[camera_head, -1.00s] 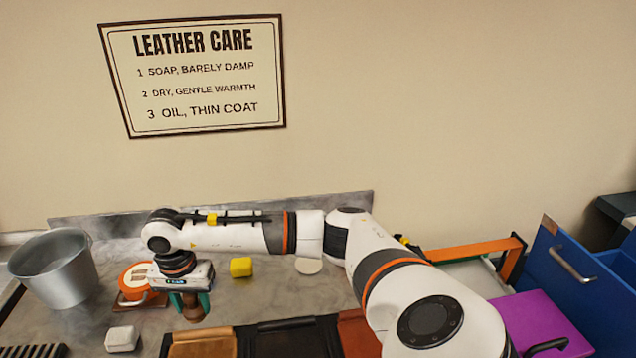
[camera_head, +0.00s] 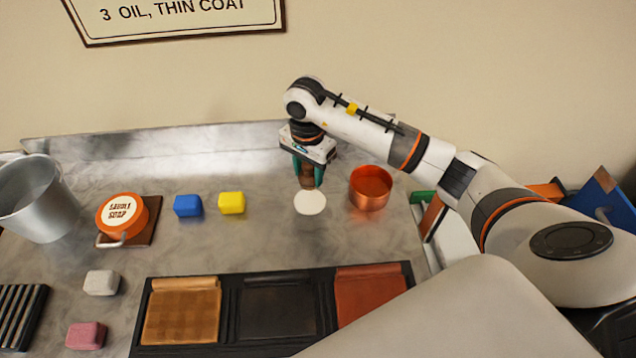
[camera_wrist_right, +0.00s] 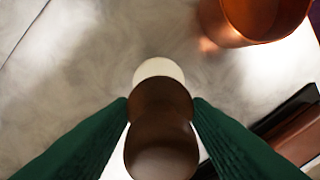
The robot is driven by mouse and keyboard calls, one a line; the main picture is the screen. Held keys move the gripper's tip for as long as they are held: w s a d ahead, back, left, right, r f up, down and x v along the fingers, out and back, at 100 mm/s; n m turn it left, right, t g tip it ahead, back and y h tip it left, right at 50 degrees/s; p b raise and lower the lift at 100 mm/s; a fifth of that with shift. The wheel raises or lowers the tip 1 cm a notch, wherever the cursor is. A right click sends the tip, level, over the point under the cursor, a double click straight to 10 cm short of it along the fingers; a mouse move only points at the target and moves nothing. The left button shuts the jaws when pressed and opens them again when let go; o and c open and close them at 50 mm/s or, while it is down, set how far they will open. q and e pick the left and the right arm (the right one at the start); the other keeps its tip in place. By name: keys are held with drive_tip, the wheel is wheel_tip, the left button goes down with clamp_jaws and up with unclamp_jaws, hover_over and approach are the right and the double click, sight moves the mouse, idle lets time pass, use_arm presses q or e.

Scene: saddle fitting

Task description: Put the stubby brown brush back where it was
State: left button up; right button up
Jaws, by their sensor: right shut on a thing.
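The stubby brown brush (camera_head: 306,175) is held upright in my right gripper (camera_head: 307,166), whose green fingers are shut on it. In the right wrist view the brush (camera_wrist_right: 160,135) is a dark brown rounded handle between the two green fingers (camera_wrist_right: 160,115). A round white disc (camera_head: 310,203) lies flat on the grey counter just below and in front of the brush. In the wrist view the disc (camera_wrist_right: 158,70) shows past the brush's far end, partly hidden by it. The brush appears above the counter; I cannot tell the exact gap. My left gripper is not in view.
A copper pot (camera_head: 370,190) stands close right of the brush. Yellow (camera_head: 232,203) and blue (camera_head: 187,206) blocks, an orange soap tin (camera_head: 122,212) and a metal bucket (camera_head: 38,200) stand left. A black tray (camera_head: 230,310) with leather pieces lies in front.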

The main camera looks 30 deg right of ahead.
wheel_tip(320, 180, down, 3)
drive_tip(key=shift+r+p, duration=0.2)
drive_tip(key=shift+p, duration=0.1)
wheel_tip(320, 180, down, 4)
drive_tip(key=shift+f+p, duration=0.15)
drive_tip(key=shift+p, duration=0.4)
drive_tip(key=shift+w, duration=0.1)
drive_tip(key=shift+f, duration=0.15)
drive_tip(key=shift+f+b, duration=0.1)
drive_tip(key=shift+b, duration=0.2)
drive_tip(key=o, duration=0.9)
